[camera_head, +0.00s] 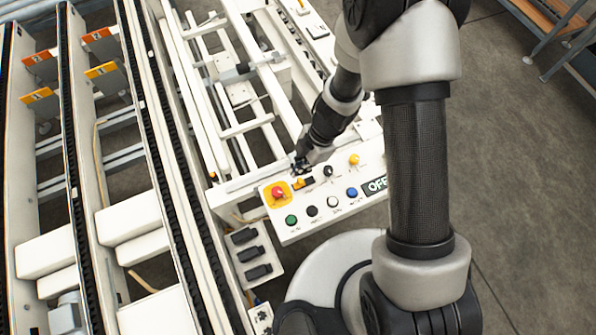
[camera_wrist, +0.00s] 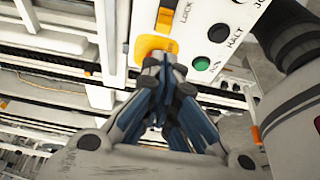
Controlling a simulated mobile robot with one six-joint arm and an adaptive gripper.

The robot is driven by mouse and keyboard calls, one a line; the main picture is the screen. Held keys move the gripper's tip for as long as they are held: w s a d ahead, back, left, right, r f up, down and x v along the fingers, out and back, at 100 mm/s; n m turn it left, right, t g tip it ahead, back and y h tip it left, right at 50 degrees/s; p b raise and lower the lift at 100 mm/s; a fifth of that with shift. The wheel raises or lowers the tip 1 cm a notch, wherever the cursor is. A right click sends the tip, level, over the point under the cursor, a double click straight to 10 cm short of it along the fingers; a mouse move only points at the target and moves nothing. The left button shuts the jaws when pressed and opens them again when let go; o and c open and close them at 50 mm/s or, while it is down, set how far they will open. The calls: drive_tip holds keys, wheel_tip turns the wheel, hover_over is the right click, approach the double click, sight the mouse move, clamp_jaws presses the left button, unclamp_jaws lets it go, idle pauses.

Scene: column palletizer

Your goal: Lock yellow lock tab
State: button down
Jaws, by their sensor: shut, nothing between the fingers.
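The yellow-orange lock tab (camera_head: 299,184) sits in a dark slot on the white control panel (camera_head: 286,236). In the wrist view the lock tab (camera_wrist: 165,19) shows at the top, with dark slot beyond it and the printed word LOCK to its right. My gripper (camera_head: 300,168) is at the panel's far edge, close to the tab. In the wrist view my gripper (camera_wrist: 163,62) has its fingertips together and empty, in front of a yellow plate (camera_wrist: 146,45). Whether the fingertips touch the panel cannot be told.
A red button (camera_head: 278,192) on a yellow plate is left of the tab. Green (camera_head: 291,219), black, white and blue buttons line the panel's near side. A black knob (camera_head: 327,171) and yellow knob (camera_head: 354,159) are to the right. White conveyor frames stand behind.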

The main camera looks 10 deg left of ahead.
sight(301, 181)
drive_tip(key=b+x, duration=0.5)
drive_tip(key=x, duration=0.3)
drive_tip(key=shift+f, duration=0.1)
drive_tip(key=shift+w+d+p, duration=0.3)
drive_tip(key=shift+d+p, duration=0.15)
drive_tip(key=shift+p, duration=0.45)
drive_tip(key=shift+w+d+p, duration=0.5)
drive_tip(key=shift+d+p, duration=0.25)
drive_tip(key=shift+p, duration=0.1)
drive_tip(key=shift+w+d, duration=0.1)
drive_tip(key=shift+d, duration=0.1)
